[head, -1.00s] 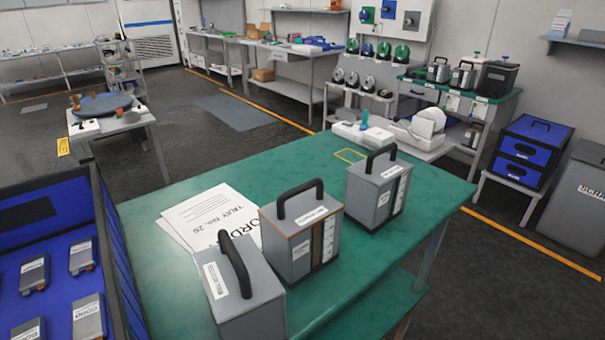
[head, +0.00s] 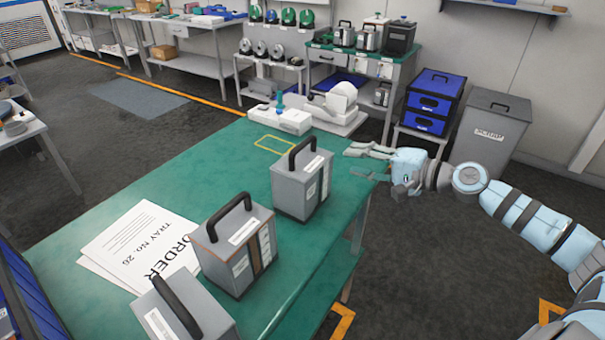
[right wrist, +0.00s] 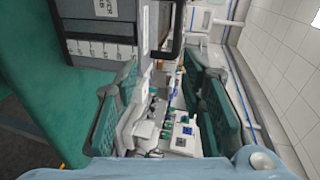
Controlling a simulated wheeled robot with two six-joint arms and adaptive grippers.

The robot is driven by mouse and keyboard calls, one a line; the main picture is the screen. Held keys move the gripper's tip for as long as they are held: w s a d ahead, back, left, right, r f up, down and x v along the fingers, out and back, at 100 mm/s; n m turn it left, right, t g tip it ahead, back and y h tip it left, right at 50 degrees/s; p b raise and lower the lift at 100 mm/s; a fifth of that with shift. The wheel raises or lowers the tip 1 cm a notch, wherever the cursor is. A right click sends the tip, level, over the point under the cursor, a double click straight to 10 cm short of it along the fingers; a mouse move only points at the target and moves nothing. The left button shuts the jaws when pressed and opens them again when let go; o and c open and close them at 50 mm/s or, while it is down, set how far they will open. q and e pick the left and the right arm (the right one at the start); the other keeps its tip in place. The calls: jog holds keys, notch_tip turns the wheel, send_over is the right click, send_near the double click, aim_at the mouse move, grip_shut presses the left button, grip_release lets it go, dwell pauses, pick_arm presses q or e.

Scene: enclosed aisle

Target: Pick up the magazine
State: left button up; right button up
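Three grey box-shaped magazines with black top handles stand upright on the green table: a far one (head: 302,180), a middle one (head: 235,246) and a near one (head: 185,310) cut by the lower edge. I cannot tell which one the task means. My right gripper (head: 366,162) is open and empty, to the right of the far magazine, pointing left at about its upper height. In the right wrist view, a grey magazine (right wrist: 103,30) with labels and a black handle is at the upper left, beyond my open fingers (right wrist: 160,65). My left gripper is not in view.
Printed order sheets (head: 140,245) lie on the green table (head: 190,170), left of the magazines. A blue drawer unit (head: 433,100) and grey scrap bin (head: 490,130) stand behind my right arm.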

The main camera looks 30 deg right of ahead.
notch_tip(320, 180, up, 2)
jog(key=a, duration=0.2)
send_near(306, 144)
jog(key=f+x, duration=0.1)
jog(key=x, duration=0.4)
jog(key=shift+w+a+f+y+p, duration=0.1)
jog(key=shift+w+a+y+p, duration=0.2)
jog(key=shift+w+p, duration=0.1)
jog(key=b+x, duration=0.1)
jog(key=x, duration=0.2)
jog(key=shift+w+b, duration=0.3)
jog(key=shift+w, duration=0.2)
jog(key=shift+w+a, duration=0.25)
jog(key=shift+w, duration=0.2)
jog(key=shift+s, duration=0.1)
grip_shut()
jog(key=shift+r, duration=0.25)
